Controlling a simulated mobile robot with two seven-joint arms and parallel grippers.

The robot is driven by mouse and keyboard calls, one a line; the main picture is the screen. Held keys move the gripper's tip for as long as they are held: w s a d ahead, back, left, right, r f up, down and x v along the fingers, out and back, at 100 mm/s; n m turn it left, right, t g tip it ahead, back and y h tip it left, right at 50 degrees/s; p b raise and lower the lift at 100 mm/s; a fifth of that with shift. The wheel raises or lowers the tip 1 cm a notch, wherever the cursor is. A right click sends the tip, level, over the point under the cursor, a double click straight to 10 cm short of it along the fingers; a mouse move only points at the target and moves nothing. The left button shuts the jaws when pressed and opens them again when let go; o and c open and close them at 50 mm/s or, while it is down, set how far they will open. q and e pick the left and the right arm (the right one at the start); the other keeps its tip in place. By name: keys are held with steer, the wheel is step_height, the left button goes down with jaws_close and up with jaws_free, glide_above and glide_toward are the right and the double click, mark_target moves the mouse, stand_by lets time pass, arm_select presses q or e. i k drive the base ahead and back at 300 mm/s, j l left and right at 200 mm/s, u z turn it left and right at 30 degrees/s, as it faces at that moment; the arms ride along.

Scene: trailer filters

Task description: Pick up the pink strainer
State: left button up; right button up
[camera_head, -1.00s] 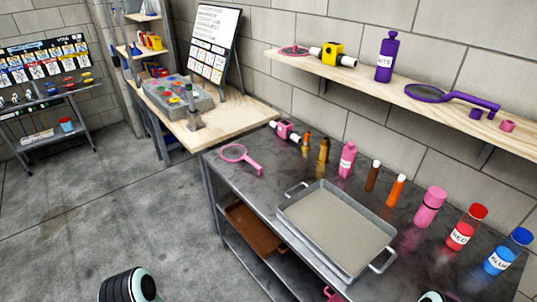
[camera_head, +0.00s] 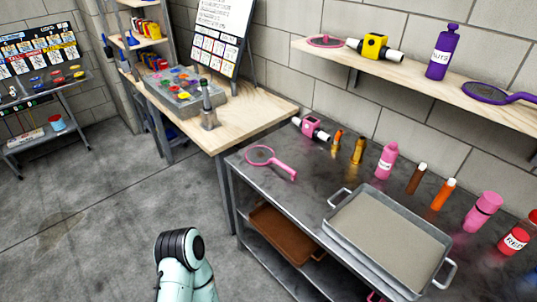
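A pink strainer (camera_head: 284,169) with a round mesh head and a straight handle lies on the dark metal table (camera_head: 300,195), near its left end. Its head points left and its handle points right. A second pink strainer (camera_head: 325,41) lies on the wooden wall shelf at the upper right. Part of my arm shows at the bottom centre, in front of the table and apart from the strainers. Neither of my grippers is in view.
A grey metal tray (camera_head: 334,228) with handles sits on the table, right of the strainer. A pink device (camera_head: 312,128) and several bottles stand along the back. A wooden table (camera_head: 262,112) adjoins at the left. The floor (camera_head: 90,220) at left is clear.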

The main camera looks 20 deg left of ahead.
mark_target(260, 156)
steer(key=i+j+z, duration=0.15)
steer(key=j, duration=0.95)
steer(key=j+z, duration=0.15)
steer(key=j, duration=0.9)
steer(key=i, duration=0.05)
